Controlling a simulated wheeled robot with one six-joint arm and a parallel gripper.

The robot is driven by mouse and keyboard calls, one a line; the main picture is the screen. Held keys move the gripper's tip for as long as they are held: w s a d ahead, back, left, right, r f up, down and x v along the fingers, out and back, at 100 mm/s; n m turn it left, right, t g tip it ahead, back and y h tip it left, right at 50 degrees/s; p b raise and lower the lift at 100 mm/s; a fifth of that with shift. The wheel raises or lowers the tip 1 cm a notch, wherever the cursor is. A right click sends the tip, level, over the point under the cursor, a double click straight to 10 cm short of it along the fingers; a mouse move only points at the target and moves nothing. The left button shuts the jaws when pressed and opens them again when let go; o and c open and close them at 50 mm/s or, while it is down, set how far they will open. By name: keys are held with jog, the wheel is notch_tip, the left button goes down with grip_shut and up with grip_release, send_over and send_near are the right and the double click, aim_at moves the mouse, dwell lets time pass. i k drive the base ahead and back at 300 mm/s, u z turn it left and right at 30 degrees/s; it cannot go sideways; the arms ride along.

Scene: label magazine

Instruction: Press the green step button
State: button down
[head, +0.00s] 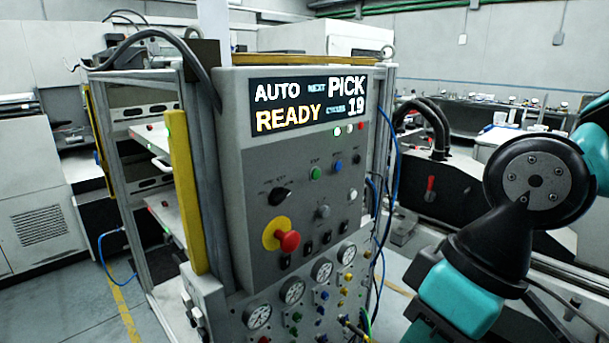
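The green step button (316,173) is a small round button on the upper part of the grey control panel (258,160), under a tiny label too small to read surely. Nothing covers it. A blue button (338,166) is just to its right, and a black selector knob (279,196) is to its lower left. The display (310,103) above reads AUTO, PICK, READY and 19. My teal and black arm shows at the right edge, apart from the panel. My gripper is not visible in the head view.
A red emergency stop (287,241) on a yellow base juts out below the knob. A white button (353,194) and a grey one (323,211) are close by. Gauges (292,291) and small valves fill the lower panel. Blue cables (386,190) hang along its right side.

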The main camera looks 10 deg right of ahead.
aim_at(316, 174)
jog(key=z, duration=1.1)
jog(key=i, duration=1.3)
jog(key=u, duration=1.65)
